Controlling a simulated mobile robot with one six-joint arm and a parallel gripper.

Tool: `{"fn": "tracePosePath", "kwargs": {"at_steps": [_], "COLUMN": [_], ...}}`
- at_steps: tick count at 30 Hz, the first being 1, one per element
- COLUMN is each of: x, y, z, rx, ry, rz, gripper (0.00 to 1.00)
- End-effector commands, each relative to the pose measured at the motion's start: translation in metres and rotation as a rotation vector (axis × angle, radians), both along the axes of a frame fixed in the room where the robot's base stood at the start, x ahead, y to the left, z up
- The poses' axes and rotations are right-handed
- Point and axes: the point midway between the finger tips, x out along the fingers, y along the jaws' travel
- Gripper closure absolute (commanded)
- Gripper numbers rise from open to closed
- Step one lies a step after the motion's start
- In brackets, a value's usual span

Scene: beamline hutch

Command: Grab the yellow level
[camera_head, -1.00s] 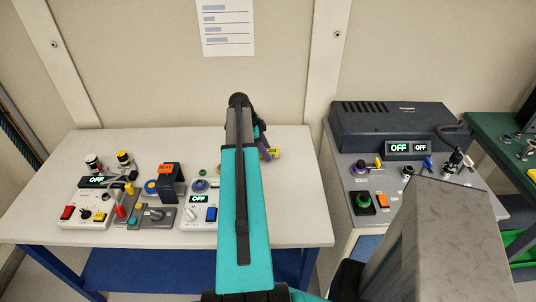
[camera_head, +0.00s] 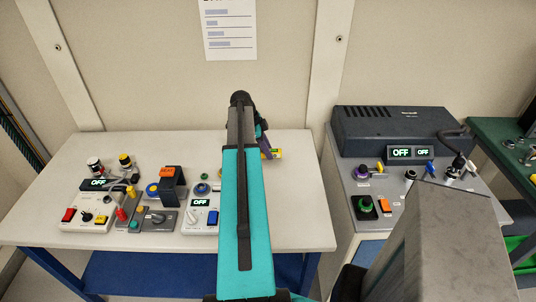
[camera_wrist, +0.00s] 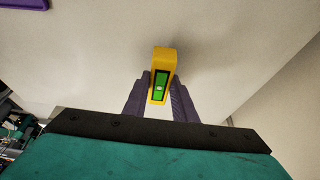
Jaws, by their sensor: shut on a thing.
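The yellow level (camera_wrist: 165,60) has a green vial window and shows in the middle of the wrist view. My gripper (camera_wrist: 159,97) is shut on it, with one purple-grey finger on each side. The fingers (camera_head: 267,153) are mostly hidden behind my arm there. I cannot tell whether the level touches the table.
Control boxes with OFF displays (camera_head: 98,184) and an orange-topped dark bracket (camera_head: 172,184) stand on the table's left half. A dark grey instrument (camera_head: 390,128) stands on the bench at right. The table right of my arm is clear.

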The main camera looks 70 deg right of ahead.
Motion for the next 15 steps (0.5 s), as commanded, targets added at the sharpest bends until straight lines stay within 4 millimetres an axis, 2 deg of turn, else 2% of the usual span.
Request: {"fn": "tracePosePath", "kwargs": {"at_steps": [5, 15], "x": [0.0, -0.044], "y": [0.0, 0.021], "z": [0.015, 0.02], "rx": [-0.002, -0.001], "ry": [-0.001, 0.0], "rz": [-0.001, -0.003], "gripper": [1.0, 1.0]}}
